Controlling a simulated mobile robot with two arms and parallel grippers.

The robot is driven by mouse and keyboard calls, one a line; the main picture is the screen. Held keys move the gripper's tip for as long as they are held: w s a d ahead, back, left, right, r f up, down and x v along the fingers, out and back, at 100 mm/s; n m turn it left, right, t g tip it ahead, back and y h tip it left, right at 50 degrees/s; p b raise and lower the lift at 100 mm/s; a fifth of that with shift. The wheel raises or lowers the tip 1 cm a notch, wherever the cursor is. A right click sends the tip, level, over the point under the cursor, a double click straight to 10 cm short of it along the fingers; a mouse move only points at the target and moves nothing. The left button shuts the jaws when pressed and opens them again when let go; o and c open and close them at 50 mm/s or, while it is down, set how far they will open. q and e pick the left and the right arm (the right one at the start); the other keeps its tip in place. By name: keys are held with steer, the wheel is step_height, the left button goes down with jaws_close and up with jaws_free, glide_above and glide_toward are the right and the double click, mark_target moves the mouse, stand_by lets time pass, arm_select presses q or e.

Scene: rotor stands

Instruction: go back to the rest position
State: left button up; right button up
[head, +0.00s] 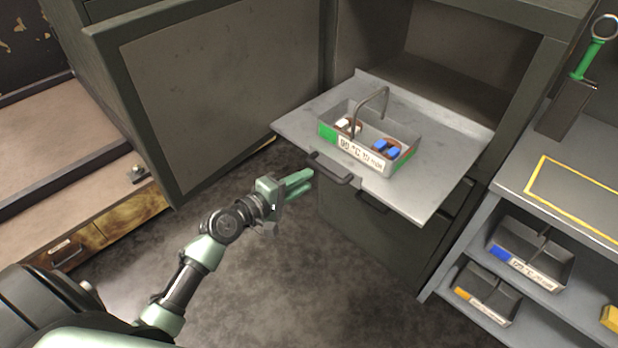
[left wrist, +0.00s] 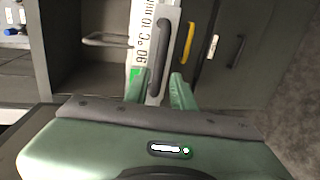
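My left gripper (head: 306,182) is in front of the open cabinet, just left of the dark handle (head: 331,169) on the pulled-out shelf's front edge. In the left wrist view its two green fingers (left wrist: 162,92) stand apart with nothing gripped between them, so it is open. The pulled-out grey shelf (head: 440,197) bears a tray (head: 327,131) with a green end, a printed label and a bent carrying handle. Blue pieces (head: 386,149) and white pieces (head: 346,125) sit in the tray. My right gripper is not in view.
The cabinet door (head: 215,95) hangs open on the left, close behind my left arm. A rack on the right holds a blue-marked bin (head: 530,252) and an orange-marked bin (head: 487,293). The dark floor (head: 300,290) in front of the cabinet is clear.

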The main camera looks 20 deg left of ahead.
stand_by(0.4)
arm_select(q)
steer(key=s+f+m+g+y, duration=0.15)
steer(key=s+f, duration=0.35)
steer(key=f, duration=0.7)
steer(key=s+a+f+m+g+y, duration=0.1)
steer(key=s+f+m+g, duration=0.35)
steer(key=f, duration=0.75)
steer(key=s+f+g+y, duration=0.1)
steer(key=s+f+y, duration=0.1)
steer(key=s+f, duration=0.7)
steer(key=s+d+f+m+g, duration=0.1)
steer(key=s+f+m+g, duration=0.1)
steer(key=s+f, duration=0.4)
steer(key=s+f+m+g, duration=0.2)
steer(key=s+f+m, duration=0.3)
steer(key=s, duration=0.8)
steer(key=s+d+f+m+g, duration=0.1)
steer(key=s+f+m+g, duration=0.1)
steer(key=s+f, duration=0.5)
steer(key=s+m+y, duration=0.1)
steer(key=s, duration=0.2)
steer(key=shift+d+f+m+g, duration=0.2)
steer(key=shift+d+m+g, duration=0.1)
